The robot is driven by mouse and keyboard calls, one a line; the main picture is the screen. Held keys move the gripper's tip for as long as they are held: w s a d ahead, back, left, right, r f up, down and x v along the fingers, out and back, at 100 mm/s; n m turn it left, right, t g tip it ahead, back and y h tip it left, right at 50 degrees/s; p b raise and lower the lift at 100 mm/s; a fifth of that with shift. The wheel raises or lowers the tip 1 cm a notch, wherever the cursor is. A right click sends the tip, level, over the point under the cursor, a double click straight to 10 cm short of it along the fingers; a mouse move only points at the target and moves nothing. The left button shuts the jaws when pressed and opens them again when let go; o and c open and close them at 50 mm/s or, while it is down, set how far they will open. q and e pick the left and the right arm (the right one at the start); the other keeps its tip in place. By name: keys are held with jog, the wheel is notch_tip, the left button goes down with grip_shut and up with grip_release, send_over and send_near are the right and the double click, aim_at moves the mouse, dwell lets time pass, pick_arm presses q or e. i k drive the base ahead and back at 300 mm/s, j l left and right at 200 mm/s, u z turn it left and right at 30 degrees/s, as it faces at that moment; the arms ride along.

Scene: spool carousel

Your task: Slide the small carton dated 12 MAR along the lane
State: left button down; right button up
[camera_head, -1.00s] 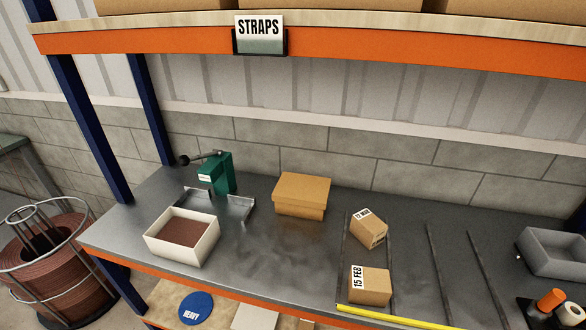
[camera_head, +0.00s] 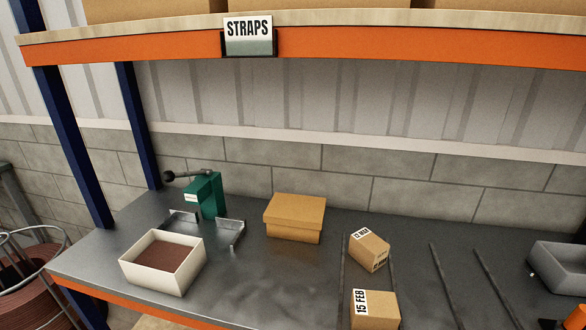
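The small carton dated 12 MAR (camera_head: 369,251) sits on the grey bench top, turned at an angle, between two dark lane strips. Its white label is on the top left edge and is small but legible as MAR. A second small carton labelled 15 FEB (camera_head: 375,311) sits in front of it in the same lane (camera_head: 343,280), squarer to the strips. A gap of bare bench shows between the two cartons.
A larger lidded box (camera_head: 295,217), a green press tool (camera_head: 207,194) and an open white box of brown material (camera_head: 162,262) stand to the left. A grey bin (camera_head: 560,268) is at the right. Another lane (camera_head: 447,283) is empty. An orange-edged shelf (camera_head: 400,46) hangs above.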

aim_at(366, 247)
jog(key=k, duration=0.95)
